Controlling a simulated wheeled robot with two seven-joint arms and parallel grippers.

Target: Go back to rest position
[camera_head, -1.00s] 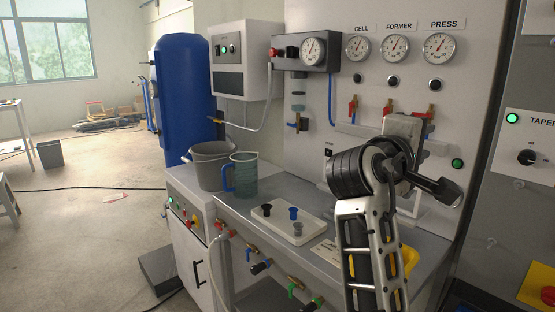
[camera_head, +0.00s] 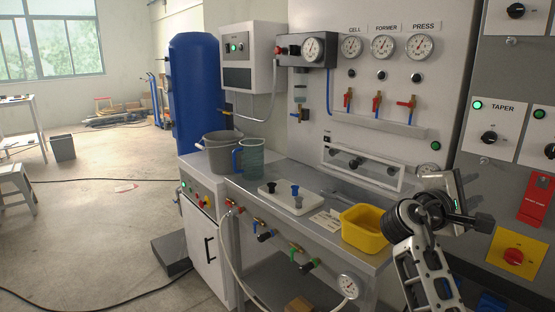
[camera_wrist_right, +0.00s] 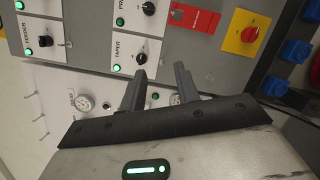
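My right gripper (camera_head: 459,190) is at the right of the head view, raised off the bench beside the grey control cabinet. In the right wrist view, its two dark fingers (camera_wrist_right: 160,65) stand apart with nothing between them, so it is open and empty. They point towards the cabinet panels, and no contact shows. My right arm comes up from the bottom right of the head view, bent at a thick dark joint. My left gripper and arm are in neither view.
The bench (camera_head: 278,172) holds a grey bucket (camera_head: 222,155), a clear jug (camera_head: 251,160), a white tray (camera_head: 277,200) with small plugs and a yellow tub (camera_head: 366,238). The cabinet (camera_head: 500,75) with knobs and a red button (camera_head: 513,255) stands close to my right arm. Open floor lies left.

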